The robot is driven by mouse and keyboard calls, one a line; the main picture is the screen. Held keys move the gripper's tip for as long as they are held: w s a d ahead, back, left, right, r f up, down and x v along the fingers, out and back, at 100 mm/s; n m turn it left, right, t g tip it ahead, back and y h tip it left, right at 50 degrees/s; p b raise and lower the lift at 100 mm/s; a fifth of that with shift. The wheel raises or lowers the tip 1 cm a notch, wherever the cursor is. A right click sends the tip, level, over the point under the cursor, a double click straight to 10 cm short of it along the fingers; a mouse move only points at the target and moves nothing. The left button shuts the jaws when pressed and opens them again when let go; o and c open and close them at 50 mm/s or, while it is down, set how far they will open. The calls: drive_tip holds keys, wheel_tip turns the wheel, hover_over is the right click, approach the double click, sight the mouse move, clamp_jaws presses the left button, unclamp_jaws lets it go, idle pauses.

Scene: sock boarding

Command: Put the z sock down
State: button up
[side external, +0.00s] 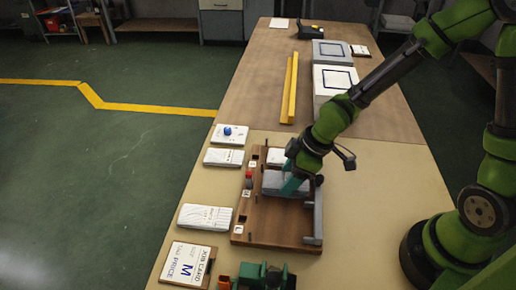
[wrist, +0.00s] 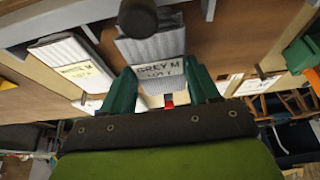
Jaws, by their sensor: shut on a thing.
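My gripper (side external: 290,186) is low over the brown wooden board (side external: 262,225), with its teal fingers at a grey block-like piece (side external: 271,182). In the wrist view, the two teal fingers (wrist: 162,90) stand either side of a grey ribbed piece labelled "GREY M" (wrist: 150,48), and I take this to be the grey sock they are shut on. A paler ribbed piece (wrist: 62,48) with a cream label lies to its left. No letter z is readable on any sock. The fingers and wrist partly hide the held piece in the side view.
White labelled packs (side external: 205,217) lie left of the board, one with a blue knob (side external: 227,131). A yellow rail (side external: 289,90) and pale boxes (side external: 333,80) stand behind.

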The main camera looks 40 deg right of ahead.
drive_tip(key=o, duration=1)
drive_tip(key=shift+r, duration=0.1)
drive_tip(key=shift+d+r, duration=0.2)
drive_tip(key=shift+r, duration=0.4)
drive_tip(key=shift+s+d+r+m+t+h, duration=0.2)
drive_tip(key=shift+s+d+r+m+t, duration=0.45)
drive_tip(key=shift+s+d+r+m, duration=1.9)
drive_tip(key=shift+s+d+r+m+t+h, duration=0.2)
drive_tip(key=shift+s+d+r+m+t, duration=0.65)
drive_tip(key=shift+r+m, duration=1.9)
drive_tip(key=shift+s+d+r+m+t+h, duration=0.2)
drive_tip(key=shift+s+d+r+m+t, duration=0.3)
drive_tip(key=shift+s+d+r+m, duration=2.4)
drive_tip(key=w+a+r+n, duration=0.2)
drive_tip(key=a+n, duration=0.1)
drive_tip(key=shift+a+r, duration=0.1)
drive_tip(key=shift+r, duration=0.1)
